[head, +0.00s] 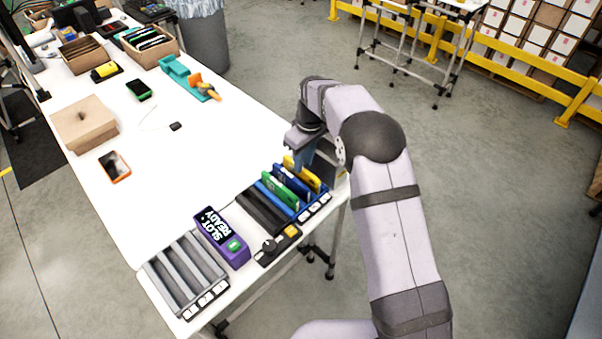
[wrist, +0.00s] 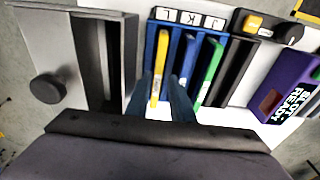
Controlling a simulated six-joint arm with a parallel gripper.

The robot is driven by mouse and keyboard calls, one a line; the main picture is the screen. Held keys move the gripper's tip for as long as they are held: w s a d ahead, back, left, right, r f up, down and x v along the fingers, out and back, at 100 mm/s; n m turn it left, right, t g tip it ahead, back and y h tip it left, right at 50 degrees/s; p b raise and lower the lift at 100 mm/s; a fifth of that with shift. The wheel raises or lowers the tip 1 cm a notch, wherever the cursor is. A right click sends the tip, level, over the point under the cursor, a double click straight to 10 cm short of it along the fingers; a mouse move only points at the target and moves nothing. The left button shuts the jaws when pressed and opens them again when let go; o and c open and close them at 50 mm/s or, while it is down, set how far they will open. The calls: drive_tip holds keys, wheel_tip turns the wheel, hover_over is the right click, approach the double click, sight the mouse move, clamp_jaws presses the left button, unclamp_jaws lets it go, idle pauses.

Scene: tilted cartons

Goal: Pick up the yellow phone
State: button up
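The yellow phone (head: 302,172) stands on edge in the end slot of the blue rack (head: 306,207), at the far right of the row in the head view. In the wrist view the yellow phone (wrist: 160,62) is left of a blue phone (wrist: 188,56) and a green phone (wrist: 209,72). My gripper (wrist: 160,82) is over the rack, its blue fingers on either side of the yellow phone. The fingers look apart, with no clear grip on it. In the head view my gripper (head: 302,156) partly hides the rack's far end.
A black slotted rack (head: 262,212), a purple device reading "SLOT READY" (head: 222,237) and a grey rack (head: 186,274) stand along the table edge. A grey box with a round knob (wrist: 48,88) stands close beside the blue rack. The middle of the white table is mostly clear.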

sight(301, 175)
drive_tip(key=shift+w+a+f+p, duration=0.1)
drive_tip(key=shift+w+f+p, duration=0.05)
drive_tip(key=shift+f+p, duration=0.4)
drive_tip(key=shift+w+a+f+p, duration=0.2)
drive_tip(key=shift+f+p, duration=0.25)
drive_tip(key=shift+f, duration=0.25)
drive_tip(key=shift+w+a+f+p, duration=0.1)
drive_tip(key=shift+w+f+p, duration=0.05)
drive_tip(key=shift+f+p, duration=0.4)
drive_tip(key=shift+w+f, duration=0.1)
drive_tip(key=shift+f, duration=0.6)
clamp_jaws()
